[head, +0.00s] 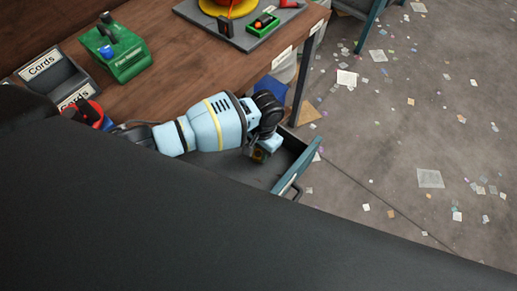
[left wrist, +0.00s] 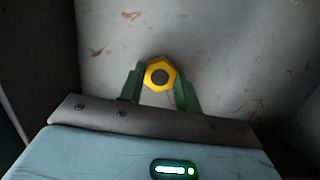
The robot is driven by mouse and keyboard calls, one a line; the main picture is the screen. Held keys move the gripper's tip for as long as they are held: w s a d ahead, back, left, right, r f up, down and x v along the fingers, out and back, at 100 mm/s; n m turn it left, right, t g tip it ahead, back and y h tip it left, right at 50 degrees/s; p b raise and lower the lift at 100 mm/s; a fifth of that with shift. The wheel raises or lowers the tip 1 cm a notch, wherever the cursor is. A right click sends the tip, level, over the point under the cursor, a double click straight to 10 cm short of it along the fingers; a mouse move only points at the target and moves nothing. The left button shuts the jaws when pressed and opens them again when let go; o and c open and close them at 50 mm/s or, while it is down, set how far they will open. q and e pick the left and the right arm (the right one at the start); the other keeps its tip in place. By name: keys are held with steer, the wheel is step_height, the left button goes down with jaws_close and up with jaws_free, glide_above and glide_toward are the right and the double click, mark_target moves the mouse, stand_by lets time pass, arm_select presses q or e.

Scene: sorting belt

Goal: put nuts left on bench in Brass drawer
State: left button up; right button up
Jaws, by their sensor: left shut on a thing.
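A yellow hexagonal nut (left wrist: 159,64) with a dark centre sits between the green fingers of my left gripper (left wrist: 160,88) in the left wrist view. The fingers are shut on it. In the head view my left gripper (head: 260,154) points down inside an open drawer (head: 297,168) below the bench edge, with a yellowish bit of the nut at its tips. Whether the nut touches the drawer floor I cannot tell. No label on this drawer is readable. The wooden bench (head: 190,62) shows no loose nuts in its visible part. My right gripper is out of view.
On the bench stand a green box (head: 126,62), dark bins labelled Cords (head: 62,74) and a grey board (head: 250,36) with a yellow-orange round item and tools. A blue item (head: 272,88) is behind my wrist. Paper scraps litter the floor. A large dark shape hides the lower left.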

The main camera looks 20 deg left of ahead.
arm_select(q)
steer(key=shift+f, duration=0.25)
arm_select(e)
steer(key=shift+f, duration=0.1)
arm_select(q)
steer(key=o, duration=1)
steer(key=r, duration=0.4)
steer(key=w+r+p, duration=0.1)
steer(key=r, duration=0.3)
steer(key=r+p, duration=0.1)
steer(key=r, duration=0.4)
steer(key=shift+w+d, duration=0.35)
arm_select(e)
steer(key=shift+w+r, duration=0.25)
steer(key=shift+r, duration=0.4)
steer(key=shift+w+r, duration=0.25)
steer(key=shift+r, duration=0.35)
